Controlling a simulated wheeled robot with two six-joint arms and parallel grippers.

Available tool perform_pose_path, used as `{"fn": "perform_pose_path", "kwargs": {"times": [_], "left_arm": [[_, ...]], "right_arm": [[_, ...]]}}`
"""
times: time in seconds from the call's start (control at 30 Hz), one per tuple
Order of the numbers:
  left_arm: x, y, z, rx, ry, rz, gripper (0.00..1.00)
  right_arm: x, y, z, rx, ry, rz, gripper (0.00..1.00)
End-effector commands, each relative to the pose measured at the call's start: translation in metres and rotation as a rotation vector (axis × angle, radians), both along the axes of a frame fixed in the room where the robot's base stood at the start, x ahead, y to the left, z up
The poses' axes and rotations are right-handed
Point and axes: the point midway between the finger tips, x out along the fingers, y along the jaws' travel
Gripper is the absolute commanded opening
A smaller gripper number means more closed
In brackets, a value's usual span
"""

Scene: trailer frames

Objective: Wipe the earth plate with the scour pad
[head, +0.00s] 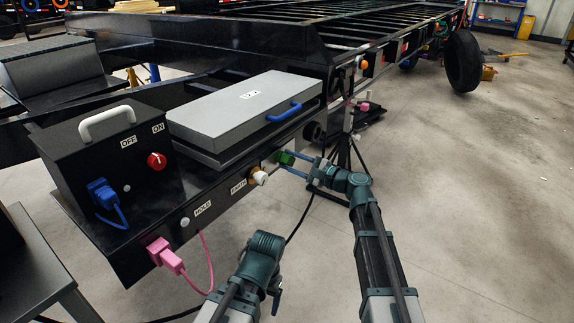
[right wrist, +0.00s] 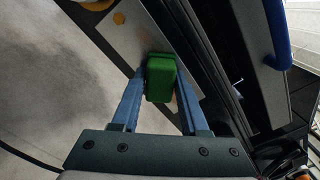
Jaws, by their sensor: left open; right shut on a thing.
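The green scour pad (head: 286,158) is between the fingertips of my right gripper (head: 288,162), which is shut on it. In the right wrist view the pad (right wrist: 161,78) is a green block in front of a pale metal plate (right wrist: 140,40), which looks like the earth plate. I cannot tell whether the pad touches it. In the head view the plate is small and partly hidden beside the EARTH label (head: 238,187). My left gripper (head: 275,298) is low in the head view, away from the trailer, and open; its fingers barely show.
A pink plug (head: 160,250) with a cord is at the lower left. A black switch box (head: 110,155) and a grey case (head: 245,105) with a blue handle stand on the trailer.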

Motion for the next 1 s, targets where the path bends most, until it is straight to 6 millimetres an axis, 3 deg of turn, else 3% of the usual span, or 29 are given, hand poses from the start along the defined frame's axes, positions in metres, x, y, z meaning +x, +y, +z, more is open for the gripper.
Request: {"fn": "perform_pose_path", "kwargs": {"times": [0.37,0.73,1.0], "left_arm": [[0.0,0.0,0.0,0.0,0.0,0.0,0.8],[0.0,0.0,0.0,0.0,0.0,0.0,0.8],[0.0,0.0,0.0,0.0,0.0,0.0,0.8]], "right_arm": [[0.009,-0.005,0.0,0.0,0.0,0.0,0.0],[0.032,-0.022,0.0,0.0,0.0,0.0,0.0],[0.034,-0.024,0.0,0.0,0.0,0.0,0.0]]}}
